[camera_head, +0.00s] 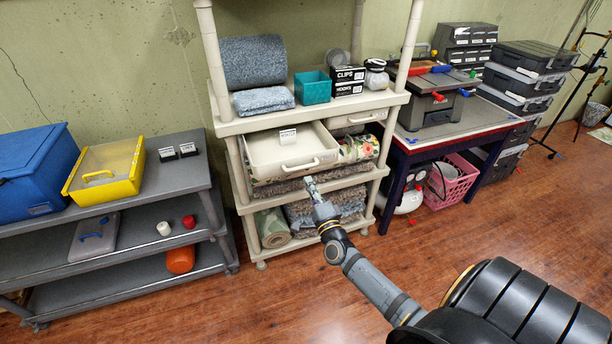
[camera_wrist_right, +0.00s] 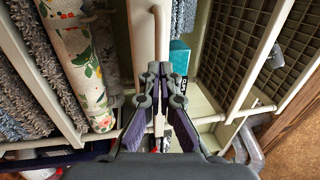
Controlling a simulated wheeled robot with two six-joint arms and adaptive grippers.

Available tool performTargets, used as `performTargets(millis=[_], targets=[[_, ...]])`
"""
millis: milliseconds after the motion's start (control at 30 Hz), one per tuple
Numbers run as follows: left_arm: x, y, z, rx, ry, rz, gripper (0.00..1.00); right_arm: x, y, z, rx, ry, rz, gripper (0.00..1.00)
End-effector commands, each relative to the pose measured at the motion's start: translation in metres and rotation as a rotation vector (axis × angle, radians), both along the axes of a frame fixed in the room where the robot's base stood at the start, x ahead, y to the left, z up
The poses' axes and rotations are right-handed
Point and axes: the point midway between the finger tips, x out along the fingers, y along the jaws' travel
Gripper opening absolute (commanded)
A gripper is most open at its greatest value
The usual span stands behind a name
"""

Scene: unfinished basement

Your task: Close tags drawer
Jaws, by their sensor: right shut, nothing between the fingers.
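A cream drawer (camera_head: 262,152) is pulled well out from the left side of the cream shelf unit (camera_head: 228,127). A small white label (camera_head: 288,135) stands at it, too small to read, so I cannot tell from it whether this is the tags drawer. Its front has a curved handle (camera_head: 300,166). My right gripper (camera_head: 309,182) is shut and empty just below and in front of the drawer front. In the right wrist view my shut fingertips (camera_wrist_right: 160,71) point toward the pale drawer front (camera_wrist_right: 142,40) and its handle (camera_wrist_right: 161,22). My left gripper is out of view.
A second cream drawer (camera_head: 357,119) sits pushed in to the right. A floral roll (camera_head: 358,149) lies beside the open drawer. Grey shelves (camera_head: 115,200) stand left and a workbench (camera_head: 470,125) stands right. The wooden floor in front is clear.

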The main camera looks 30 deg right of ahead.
Motion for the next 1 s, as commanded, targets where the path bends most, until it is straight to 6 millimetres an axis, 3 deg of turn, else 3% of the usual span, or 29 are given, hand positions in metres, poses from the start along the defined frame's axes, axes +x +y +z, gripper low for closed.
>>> performTargets(millis=[200,767,1000], targets=[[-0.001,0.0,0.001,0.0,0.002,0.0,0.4,0.028,-0.007,0.006,0.001,-0.001,0.0,0.0],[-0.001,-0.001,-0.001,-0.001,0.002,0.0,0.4,0.037,-0.008,0.006,0.0,0.0,0.001,0.0],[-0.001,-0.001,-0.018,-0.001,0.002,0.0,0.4,0.066,-0.016,0.003,-0.001,-0.002,0.0,0.0]])
